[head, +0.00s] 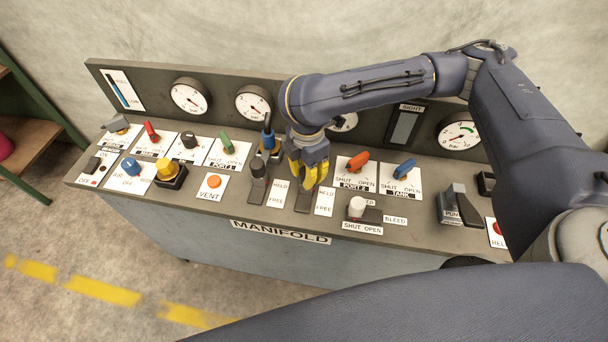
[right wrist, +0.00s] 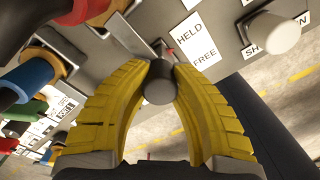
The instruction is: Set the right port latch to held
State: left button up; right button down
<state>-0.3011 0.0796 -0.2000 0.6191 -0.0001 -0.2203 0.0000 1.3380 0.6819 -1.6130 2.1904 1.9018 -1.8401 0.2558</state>
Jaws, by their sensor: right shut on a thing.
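The right port latch is a dark knob (right wrist: 160,84) in the right wrist view, on a plate (head: 302,204) of the manifold panel. A HELD/FREE label (head: 325,201) stands just right of it, with HELD at the far end and FREE at the near end. The label also shows in the right wrist view (right wrist: 196,40). My right gripper (head: 308,184) is shut on the knob, its yellow fingers on either side. The fingers hide most of the latch in the head view, so I cannot tell its exact setting. My left gripper is not in view.
The other latch (head: 258,184) with its own HELD/FREE label stands close left. An orange handle (head: 357,160), a blue handle (head: 404,168) and a white bleed knob (head: 357,206) are to the right. Gauges (head: 254,102) line the back panel.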

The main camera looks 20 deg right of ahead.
jog(key=c, duration=1.4)
grip_release()
jog(key=shift+w+d, duration=0.2)
jog(key=shift+w, duration=0.1)
jog(key=o, duration=0.4)
jog(key=shift+s, duration=0.1)
notch_tip(320, 180, up, 12)
jog(key=shift+a, duration=0.1)
